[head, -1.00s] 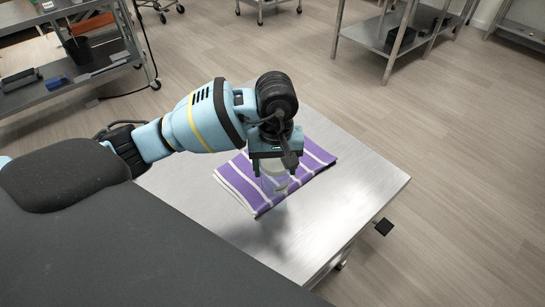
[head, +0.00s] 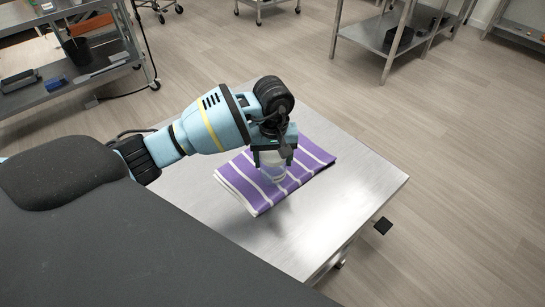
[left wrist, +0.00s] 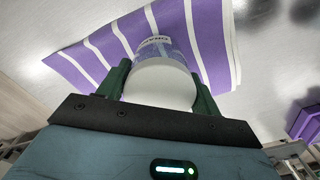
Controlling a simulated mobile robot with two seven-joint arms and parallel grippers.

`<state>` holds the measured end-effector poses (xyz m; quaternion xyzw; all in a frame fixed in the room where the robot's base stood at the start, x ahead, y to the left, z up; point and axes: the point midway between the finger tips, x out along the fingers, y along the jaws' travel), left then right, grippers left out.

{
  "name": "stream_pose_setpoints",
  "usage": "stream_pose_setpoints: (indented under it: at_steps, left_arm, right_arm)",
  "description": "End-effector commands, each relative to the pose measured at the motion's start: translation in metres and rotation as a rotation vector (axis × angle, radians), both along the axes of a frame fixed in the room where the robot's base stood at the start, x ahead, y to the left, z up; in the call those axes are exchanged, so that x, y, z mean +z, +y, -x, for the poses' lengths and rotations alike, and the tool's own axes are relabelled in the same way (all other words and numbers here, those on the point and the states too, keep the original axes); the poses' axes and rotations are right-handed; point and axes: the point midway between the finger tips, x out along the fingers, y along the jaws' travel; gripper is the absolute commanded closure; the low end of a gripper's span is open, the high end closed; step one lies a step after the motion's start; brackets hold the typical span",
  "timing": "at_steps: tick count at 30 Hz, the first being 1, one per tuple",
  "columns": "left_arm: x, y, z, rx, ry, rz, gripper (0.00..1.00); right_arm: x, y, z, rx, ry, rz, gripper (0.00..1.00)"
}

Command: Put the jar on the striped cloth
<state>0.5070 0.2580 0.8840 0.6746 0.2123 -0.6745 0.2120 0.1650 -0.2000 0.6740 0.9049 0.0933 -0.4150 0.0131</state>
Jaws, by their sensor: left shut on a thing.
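The jar (head: 272,168) is clear with a white lid; the left wrist view shows its lid and a printed label (left wrist: 160,62). My left gripper (head: 273,160) points down and is shut on the jar. The purple and white striped cloth (head: 241,181) lies on the metal table, and it also shows in the left wrist view (left wrist: 212,45). The jar is over the cloth in the head view. I cannot tell whether its base touches the cloth. My right gripper is not in view.
The metal table (head: 358,190) is bare around the cloth, with its right edge and corner clear. Metal shelves stand at the upper left (head: 75,90) and upper right (head: 393,35), apart from the table. The floor between is mostly open.

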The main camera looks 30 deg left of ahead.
Motion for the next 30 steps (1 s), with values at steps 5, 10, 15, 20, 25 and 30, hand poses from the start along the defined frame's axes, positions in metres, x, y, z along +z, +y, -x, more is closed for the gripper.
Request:
stream_pose_setpoints:
  at_steps: [5, 10, 15, 20, 25, 30]
  left_arm:
    - [0.0, 0.0, 0.0, 0.0, 0.0, 0.0, 0.59]
    - [-0.005, 0.0, 0.0, -0.001, 0.002, -0.001, 0.59]
    - [-0.011, 0.0, 0.001, -0.001, 0.005, -0.002, 0.59]
    - [-0.017, 0.0, 0.002, -0.001, 0.009, -0.002, 0.71]
    - [-0.019, 0.0, 0.003, -0.001, 0.013, -0.003, 0.26]
    - [-0.016, 0.0, 0.002, -0.001, 0.009, -0.002, 0.14]
  right_arm:
    - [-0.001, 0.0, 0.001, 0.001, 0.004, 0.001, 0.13]
    - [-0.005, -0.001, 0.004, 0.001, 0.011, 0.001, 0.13]
    - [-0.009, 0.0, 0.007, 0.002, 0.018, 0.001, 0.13]
    - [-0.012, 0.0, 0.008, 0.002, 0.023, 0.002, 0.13]
    - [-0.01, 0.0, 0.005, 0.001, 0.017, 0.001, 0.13]
    - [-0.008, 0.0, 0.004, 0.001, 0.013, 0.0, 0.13]
